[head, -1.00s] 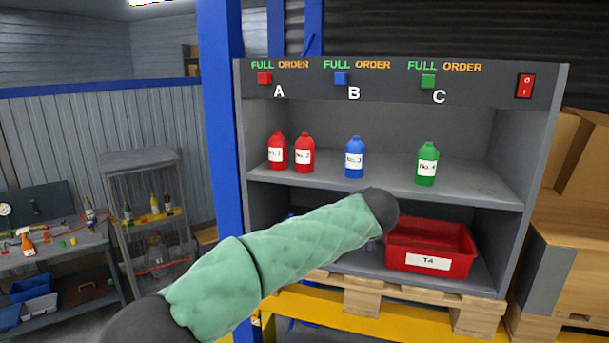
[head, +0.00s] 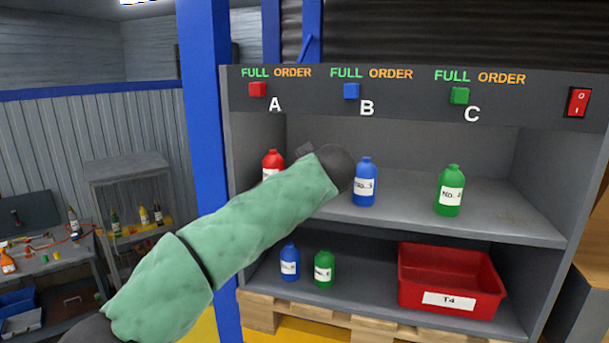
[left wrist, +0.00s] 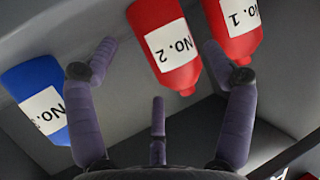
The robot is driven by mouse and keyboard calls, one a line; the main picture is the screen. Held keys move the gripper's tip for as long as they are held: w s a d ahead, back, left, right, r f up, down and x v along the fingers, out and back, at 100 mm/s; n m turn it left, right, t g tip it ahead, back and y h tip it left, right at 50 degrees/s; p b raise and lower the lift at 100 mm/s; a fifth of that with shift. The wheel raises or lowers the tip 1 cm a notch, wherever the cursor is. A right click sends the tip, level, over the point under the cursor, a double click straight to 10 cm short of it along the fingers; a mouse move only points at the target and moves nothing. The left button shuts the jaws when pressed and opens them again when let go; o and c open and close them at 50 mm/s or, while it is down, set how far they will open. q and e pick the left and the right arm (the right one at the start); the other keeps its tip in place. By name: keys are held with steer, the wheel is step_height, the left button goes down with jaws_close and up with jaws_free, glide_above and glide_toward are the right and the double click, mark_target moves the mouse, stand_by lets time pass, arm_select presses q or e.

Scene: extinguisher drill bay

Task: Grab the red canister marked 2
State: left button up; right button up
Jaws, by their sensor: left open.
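The red canister marked No. 2 (left wrist: 165,45) appears in the left wrist view, upside down in the picture, between the spread fingers of my left gripper (left wrist: 160,62). The fingers are open and do not visibly grip it. The red canister No. 1 (left wrist: 232,28) is close beside it, by the right finger. In the head view my left gripper (head: 325,163) is at the upper shelf and, with the forearm, hides canister No. 2. One red canister (head: 272,160), partly covered, shows left of it. My right gripper is not in view.
A blue canister (head: 365,185) stands just right of my gripper, and a green one (head: 451,190) farther right. Below are a blue canister (head: 289,262), a green canister (head: 323,268) and a red bin T4 (head: 450,280). The grey header panel (head: 420,98) overhangs the upper shelf.

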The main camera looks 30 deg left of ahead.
arm_select(q)
steer(key=shift+w+a+p, duration=0.2)
steer(key=shift+w+p, duration=0.1)
steer(key=shift+w+a+p, duration=0.15)
steer(key=shift+w+p, duration=0.15)
steer(key=shift+p, duration=0.45)
steer(key=x, duration=0.3)
steer(key=shift+a+f+p, duration=0.1)
steer(key=shift+f+p, duration=0.15)
steer(key=shift+p, duration=0.1)
steer(key=shift+s+d+r, duration=0.1)
steer(key=shift+s+d, duration=0.05)
steer(key=shift+d, duration=0.05)
steer(key=shift+c, duration=1)
steer(key=shift+s, duration=0.1)
steer(key=c, duration=1.2)
steer(key=shift+r, duration=0.15)
